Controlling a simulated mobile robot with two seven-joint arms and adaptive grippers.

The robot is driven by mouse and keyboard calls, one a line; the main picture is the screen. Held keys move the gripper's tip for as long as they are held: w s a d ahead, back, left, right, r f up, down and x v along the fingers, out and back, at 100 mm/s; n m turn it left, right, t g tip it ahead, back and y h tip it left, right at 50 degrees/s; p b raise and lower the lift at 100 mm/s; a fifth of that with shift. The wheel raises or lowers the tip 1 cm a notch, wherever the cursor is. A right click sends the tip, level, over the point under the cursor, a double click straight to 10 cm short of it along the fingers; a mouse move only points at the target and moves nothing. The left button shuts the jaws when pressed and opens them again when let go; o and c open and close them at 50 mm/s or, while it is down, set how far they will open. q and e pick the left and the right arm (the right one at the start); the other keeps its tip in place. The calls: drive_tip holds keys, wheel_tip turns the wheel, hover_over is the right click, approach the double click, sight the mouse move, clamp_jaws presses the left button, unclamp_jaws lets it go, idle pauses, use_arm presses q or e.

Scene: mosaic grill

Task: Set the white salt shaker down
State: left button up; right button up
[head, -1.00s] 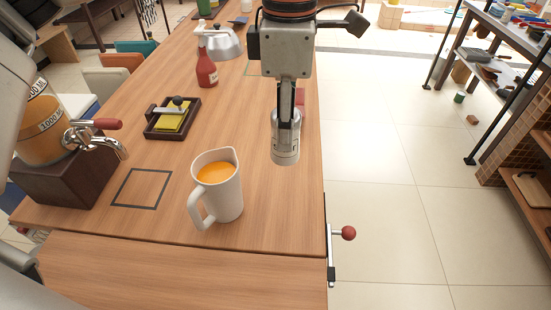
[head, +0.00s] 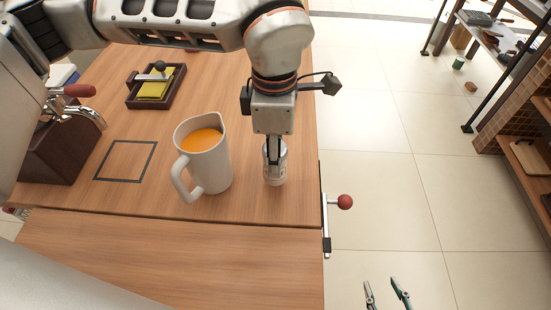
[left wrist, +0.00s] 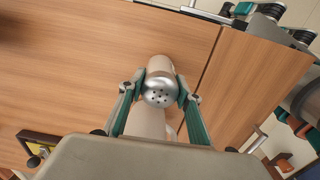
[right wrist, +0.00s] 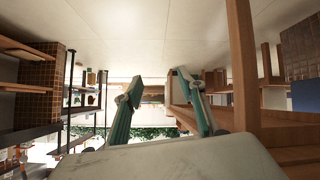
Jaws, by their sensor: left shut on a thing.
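The white salt shaker (head: 274,176) has a silver perforated top, seen in the left wrist view (left wrist: 158,91). My left gripper (head: 273,158) reaches down from above and is shut on the shaker, with a finger on each side. The shaker is upright at the right part of the wooden counter (head: 120,213), right of the white pitcher. I cannot tell whether its base touches the counter. My right gripper (head: 387,293) is open and empty at the bottom right, off the counter; its two spread fingers also show in the right wrist view (right wrist: 163,92).
The white pitcher (head: 215,172) of orange liquid stands close left of the shaker. A black square outline (head: 152,160) marks the counter further left. A dark tray (head: 134,101) with yellow notes lies behind. A red-knobbed lever (head: 344,202) sticks out at the counter's right edge.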

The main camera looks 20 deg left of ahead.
use_arm(q)
wheel_tip(320, 180, down, 2)
drive_tip(key=shift+f, duration=0.25)
drive_tip(key=shift+r, duration=0.1)
drive_tip(key=o, duration=1.2)
use_arm(e)
drive_tip(key=shift+w+a+r, duration=0.1)
drive_tip(key=shift+a, duration=0.1)
